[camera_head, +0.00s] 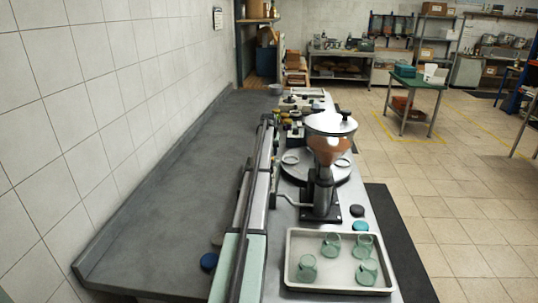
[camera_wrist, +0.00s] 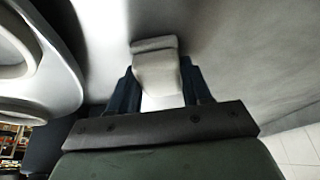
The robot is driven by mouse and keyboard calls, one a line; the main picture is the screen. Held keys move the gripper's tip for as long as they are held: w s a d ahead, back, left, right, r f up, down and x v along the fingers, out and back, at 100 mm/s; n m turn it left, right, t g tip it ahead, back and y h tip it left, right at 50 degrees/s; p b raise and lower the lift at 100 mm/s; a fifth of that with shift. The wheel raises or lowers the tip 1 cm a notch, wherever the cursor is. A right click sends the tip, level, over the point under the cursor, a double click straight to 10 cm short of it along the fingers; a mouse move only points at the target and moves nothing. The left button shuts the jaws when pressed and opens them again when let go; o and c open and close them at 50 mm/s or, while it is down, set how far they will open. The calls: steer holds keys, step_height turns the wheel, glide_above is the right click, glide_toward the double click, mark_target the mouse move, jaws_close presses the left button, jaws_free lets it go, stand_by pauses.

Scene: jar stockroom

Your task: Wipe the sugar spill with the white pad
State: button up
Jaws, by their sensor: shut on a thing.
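In the wrist view my gripper (camera_wrist: 160,72) is shut on the white pad (camera_wrist: 157,62), with a dark finger on each side of it. The pad's far end is over a smooth grey surface (camera_wrist: 235,50); I cannot tell whether it touches. I cannot make out my gripper or the pad in the head view. The sugar spill cannot be made out in either view.
A filling machine (camera_head: 325,160) with a silver lid stands on the counter beside a conveyor (camera_head: 252,220). A tray (camera_head: 340,291) holding several green glass jars is in front. Dark and teal lids lie between them. The grey worktop (camera_head: 150,210) along the wall is mostly clear.

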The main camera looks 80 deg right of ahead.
steer(key=shift+d+r, duration=0.2)
steer(key=shift+r, duration=3.9)
steer(key=shift+w+r, duration=0.25)
steer(key=shift+w, duration=0.05)
steer(key=w+d+v, duration=0.1)
steer(key=v, duration=0.7)
steer(key=w+d+r+v, duration=0.1)
steer(key=w+v, duration=0.1)
steer(key=v, duration=0.7)
steer(key=a+r, duration=1.2)
steer(key=a+r+n, duration=0.1)
steer(key=a+r, duration=0.3)
steer(key=a, duration=1)
steer(key=a+f, duration=0.6)
steer(key=a, duration=0.7)
steer(key=shift+n+t, duration=0.4)
